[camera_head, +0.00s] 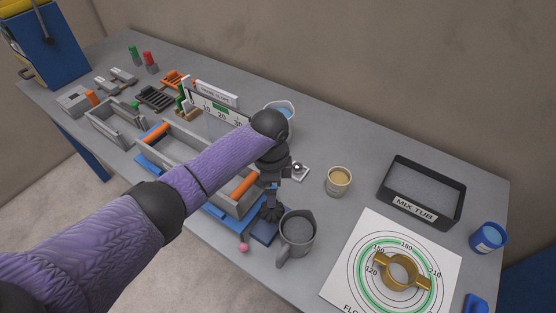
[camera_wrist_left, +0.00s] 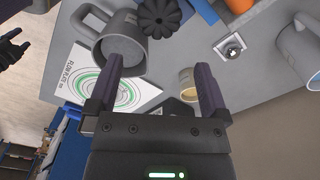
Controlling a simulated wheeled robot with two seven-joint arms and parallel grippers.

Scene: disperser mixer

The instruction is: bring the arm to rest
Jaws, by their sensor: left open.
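My left arm reaches in from the left over the table in the head view. Its left gripper (camera_head: 281,172) points down beside the grey mug, partly hidden by its own wrist. In the left wrist view the left gripper (camera_wrist_left: 158,85) has its two fingers wide apart, with nothing held between them. A beige-filled cup (camera_wrist_left: 187,78) shows beyond the fingers, apart from them. A dark shape at the left edge of the wrist view looks like my right gripper (camera_wrist_left: 12,48); its jaws are unclear.
The grey mug (camera_head: 298,232) and a dark ribbed knob (camera_head: 270,210) stand close to the gripper. The cup (camera_head: 338,180), mix tub (camera_head: 421,192), flow plate (camera_head: 352,283) with a brass ring (camera_head: 387,272) and blue jar (camera_head: 488,237) are to the right. Grey trays (camera_head: 170,150) lie under my forearm.

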